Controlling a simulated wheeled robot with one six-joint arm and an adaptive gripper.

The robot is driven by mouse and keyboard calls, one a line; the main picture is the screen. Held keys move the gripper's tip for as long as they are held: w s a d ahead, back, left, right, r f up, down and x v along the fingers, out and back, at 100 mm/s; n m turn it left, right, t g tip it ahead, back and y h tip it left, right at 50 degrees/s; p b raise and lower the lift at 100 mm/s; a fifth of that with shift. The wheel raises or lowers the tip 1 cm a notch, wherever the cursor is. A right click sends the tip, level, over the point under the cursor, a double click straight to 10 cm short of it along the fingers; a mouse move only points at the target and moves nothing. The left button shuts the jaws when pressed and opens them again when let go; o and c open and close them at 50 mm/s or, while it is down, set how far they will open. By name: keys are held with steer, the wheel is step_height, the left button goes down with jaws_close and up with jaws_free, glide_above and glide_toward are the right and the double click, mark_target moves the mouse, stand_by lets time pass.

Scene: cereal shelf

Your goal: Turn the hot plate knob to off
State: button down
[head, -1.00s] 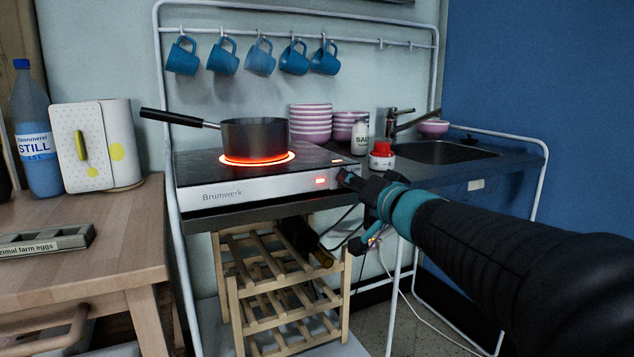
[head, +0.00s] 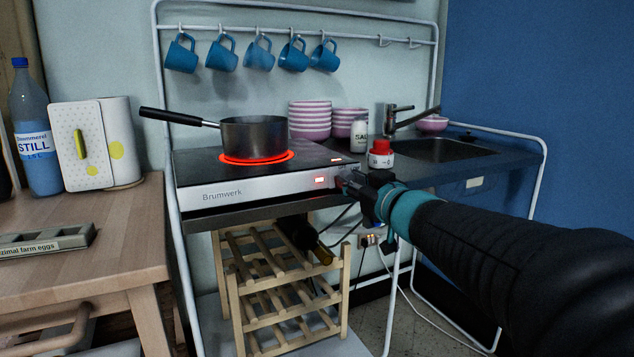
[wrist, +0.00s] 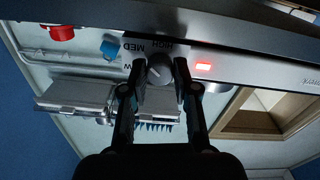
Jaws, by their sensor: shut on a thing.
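The hot plate (head: 250,188) has a silver front panel. Its burner ring (head: 285,158) glows red under a dark pan (head: 254,134). A red display (head: 320,180) is lit on the panel. In the wrist view the round grey knob (wrist: 161,68) sits beside the lit display (wrist: 203,66), with HIGH and MED marks around it. My gripper (wrist: 157,80) has a finger on each side of the knob and is shut on it. The knob's exact pointer setting is hard to read. In the head view my gripper (head: 349,182) hides most of the knob.
A red and white timer (head: 380,154), a salt shaker (head: 359,133) and stacked bowls (head: 310,120) stand behind the gripper. The pan handle (head: 172,116) reaches left. A wooden wine rack (head: 285,290) stands below the counter. Blue mugs (head: 222,54) hang above.

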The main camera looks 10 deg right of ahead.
steer(key=n+b, duration=0.1)
steer(key=n, duration=0.5)
steer(key=shift+f+n+b, duration=0.15)
steer(key=shift+n+b, duration=0.15)
steer(key=shift+b, duration=0.1)
steer(key=n+b, duration=0.2)
steer(key=n, duration=0.4)
steer(key=shift+b, duration=0.35)
steer(key=n+b, duration=0.2)
steer(key=n, duration=0.2)
steer(key=n+b, duration=0.1)
steer(key=n, duration=0.2)
steer(key=shift+n+b, duration=0.3)
steer(key=shift+b, duration=0.05)
steer(key=n+b, duration=0.3)
steer(key=n, duration=0.3)
steer(key=c, duration=0.9)
jaws_free()
